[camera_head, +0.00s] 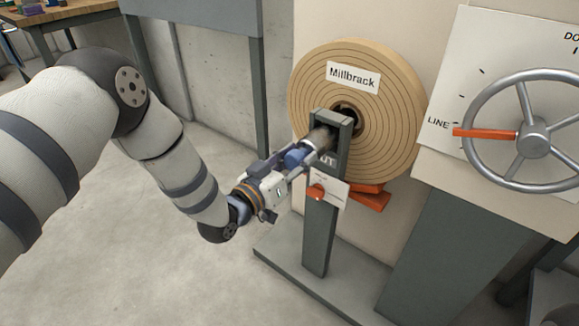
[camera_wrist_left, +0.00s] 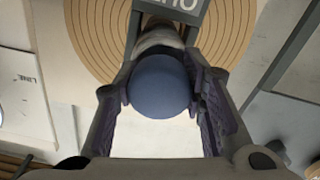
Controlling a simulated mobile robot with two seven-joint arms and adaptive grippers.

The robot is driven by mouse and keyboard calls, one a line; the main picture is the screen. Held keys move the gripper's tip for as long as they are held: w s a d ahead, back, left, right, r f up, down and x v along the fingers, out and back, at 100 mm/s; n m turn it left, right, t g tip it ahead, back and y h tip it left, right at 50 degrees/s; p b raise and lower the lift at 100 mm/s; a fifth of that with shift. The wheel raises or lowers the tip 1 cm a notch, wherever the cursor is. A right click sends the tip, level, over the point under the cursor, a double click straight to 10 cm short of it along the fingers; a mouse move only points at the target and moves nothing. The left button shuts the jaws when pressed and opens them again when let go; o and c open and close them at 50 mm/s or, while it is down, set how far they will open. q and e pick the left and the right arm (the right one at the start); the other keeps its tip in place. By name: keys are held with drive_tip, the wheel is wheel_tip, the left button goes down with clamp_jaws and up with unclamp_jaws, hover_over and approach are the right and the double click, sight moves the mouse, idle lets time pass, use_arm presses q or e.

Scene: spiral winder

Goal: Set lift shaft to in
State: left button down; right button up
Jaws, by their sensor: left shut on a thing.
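The lift shaft (camera_head: 319,138) is a grey rod with a blue round end knob (camera_head: 294,158). It runs at the top of a dark green post (camera_head: 321,235), in front of the core of a large tan roll (camera_head: 393,118) labelled Millbrack. My left gripper (camera_head: 299,160) is shut on the blue knob. In the left wrist view the knob (camera_wrist_left: 160,85) sits between the two fingers, with the pale shaft (camera_wrist_left: 160,42) behind it. The far end of the shaft is hidden by the post. My right gripper is not in view.
A grey handwheel (camera_head: 534,138) with an orange pointer (camera_head: 484,133) near LINE is at the right. Grey floor (camera_head: 200,285) lies open at the lower left.

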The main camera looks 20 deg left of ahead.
sight(320, 140)
use_arm(q)
drive_tip(key=b+x, duration=0.1)
drive_tip(key=x, duration=0.1)
drive_tip(key=b+x, duration=0.1)
drive_tip(key=x, duration=0.2)
drive_tip(key=b+x, duration=0.1)
drive_tip(key=x, duration=0.2)
drive_tip(key=shift+f, duration=0.3)
drive_tip(key=shift+w+r, duration=0.15)
drive_tip(key=shift+r, duration=0.25)
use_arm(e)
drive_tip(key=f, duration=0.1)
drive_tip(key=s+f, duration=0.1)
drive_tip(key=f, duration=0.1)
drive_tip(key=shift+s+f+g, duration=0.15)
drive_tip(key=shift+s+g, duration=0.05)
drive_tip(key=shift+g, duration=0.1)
use_arm(q)
drive_tip(key=c, duration=1.3)
unclamp_jaws()
drive_tip(key=shift+c, duration=0.2)
drive_tip(key=o, duration=0.4)
drive_tip(key=shift+w+d, duration=0.1)
drive_tip(key=shift+c, duration=0.2)
drive_tip(key=shift+w+f, duration=0.1)
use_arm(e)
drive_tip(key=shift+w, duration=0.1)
